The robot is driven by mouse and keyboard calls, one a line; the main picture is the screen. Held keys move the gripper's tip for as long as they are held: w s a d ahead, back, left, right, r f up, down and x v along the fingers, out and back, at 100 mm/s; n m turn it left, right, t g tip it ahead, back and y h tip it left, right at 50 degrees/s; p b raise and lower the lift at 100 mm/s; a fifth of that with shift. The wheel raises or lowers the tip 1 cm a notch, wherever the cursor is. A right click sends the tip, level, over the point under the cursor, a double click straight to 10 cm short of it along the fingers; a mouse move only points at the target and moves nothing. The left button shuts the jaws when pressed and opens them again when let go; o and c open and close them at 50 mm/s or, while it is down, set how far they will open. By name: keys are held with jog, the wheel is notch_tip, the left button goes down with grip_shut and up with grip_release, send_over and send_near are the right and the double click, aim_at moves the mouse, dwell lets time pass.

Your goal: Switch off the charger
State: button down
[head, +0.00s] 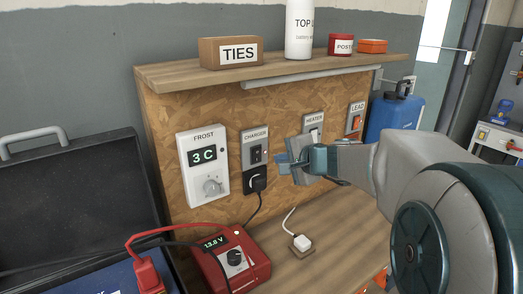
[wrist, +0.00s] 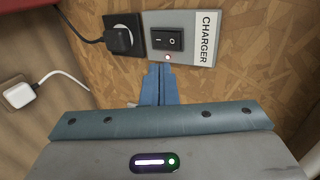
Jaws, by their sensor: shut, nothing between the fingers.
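The charger switch is a grey plate (head: 254,148) labelled CHARGER with a black rocker (head: 256,154), on the chipboard panel. In the wrist view the plate (wrist: 190,54) and rocker (wrist: 167,39) appear sideways, near the top middle. A small pinkish light (wrist: 168,57) shows beside the rocker; which side of the rocker is pressed I cannot tell. My gripper (head: 281,160) is shut and empty, its blue fingertips (wrist: 158,70) close to the plate's edge by the light. Contact is unclear. The red charger (head: 235,262) on the bench reads 13.8 V.
A black plug (head: 258,180) sits in the socket below the switch. The FROST thermostat (head: 203,165) is to the left. The HEATER switch (head: 313,122) and LEAD switch (head: 355,118) are to the right. A shelf (head: 270,67) overhangs the panel. A white plug (head: 302,242) lies on the bench.

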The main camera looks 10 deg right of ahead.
aim_at(258, 151)
jog(key=x, duration=0.2)
jog(key=r+p+x, duration=0.1)
jog(key=x, duration=0.3)
jog(key=shift+w+a+p, duration=0.15)
jog(key=shift+w+p, duration=0.2)
jog(key=shift+w, duration=0.15)
jog(key=shift+w+a+r, duration=0.1)
jog(key=shift+w+a, duration=0.2)
jog(key=shift+w, duration=0.4)
jog(key=shift+a+p, duration=0.1)
jog(key=shift+p, duration=0.25)
